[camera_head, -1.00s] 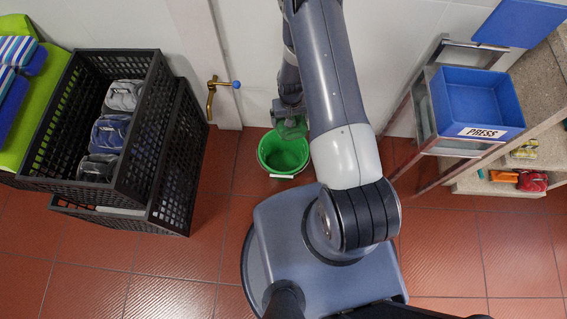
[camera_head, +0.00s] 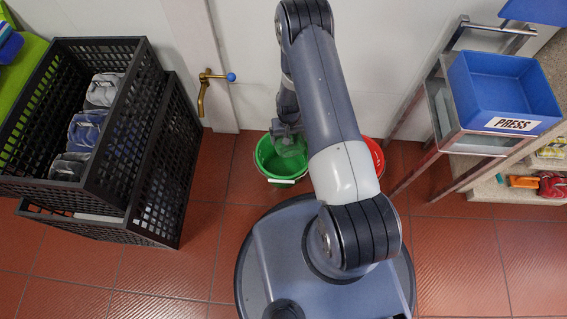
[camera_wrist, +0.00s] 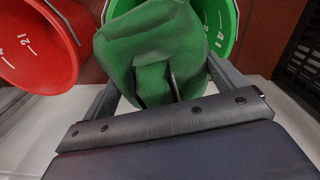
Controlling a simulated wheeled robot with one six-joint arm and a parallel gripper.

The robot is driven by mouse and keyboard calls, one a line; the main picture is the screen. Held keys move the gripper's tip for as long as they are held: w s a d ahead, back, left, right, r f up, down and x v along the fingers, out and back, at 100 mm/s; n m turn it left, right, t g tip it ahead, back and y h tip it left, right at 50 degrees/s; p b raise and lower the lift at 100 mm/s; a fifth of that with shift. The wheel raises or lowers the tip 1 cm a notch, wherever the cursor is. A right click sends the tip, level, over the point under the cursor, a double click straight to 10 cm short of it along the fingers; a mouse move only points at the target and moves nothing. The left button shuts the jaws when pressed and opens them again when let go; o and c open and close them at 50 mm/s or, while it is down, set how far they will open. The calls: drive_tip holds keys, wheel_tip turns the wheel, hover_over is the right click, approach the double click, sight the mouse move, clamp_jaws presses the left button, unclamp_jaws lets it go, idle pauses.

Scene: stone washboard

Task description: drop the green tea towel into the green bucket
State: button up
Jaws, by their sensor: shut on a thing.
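The green tea towel (camera_wrist: 155,50) is bunched between the two fingers of my gripper (camera_wrist: 165,88) in the wrist view, and the gripper is shut on it. In the head view the towel (camera_head: 290,146) hangs from my gripper (camera_head: 287,130) over the green bucket (camera_head: 264,160). The bucket stands on the floor by the wall, and its rim and inside show around the towel. In the wrist view the green bucket (camera_wrist: 226,22) is behind the towel, partly hidden by it. How deep the towel hangs relative to the rim I cannot tell.
A red bucket (camera_head: 376,156) stands just right of the green one, partly behind my arm; it is large in the wrist view (camera_wrist: 35,55). Black crates (camera_head: 150,190) with rolled cloths stand left. A brass tap (camera_head: 203,95) is on the wall. A blue PRESS tray (camera_head: 500,85) is right.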

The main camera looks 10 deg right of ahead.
drive_tip(key=shift+f+b, duration=0.8)
drive_tip(key=shift+f, duration=1.4)
drive_tip(key=o, duration=0.8)
wheel_tip(320, 180, up, 11)
drive_tip(key=p, duration=0.3)
drive_tip(key=shift+f, duration=0.1)
drive_tip(key=shift+f, duration=0.1)
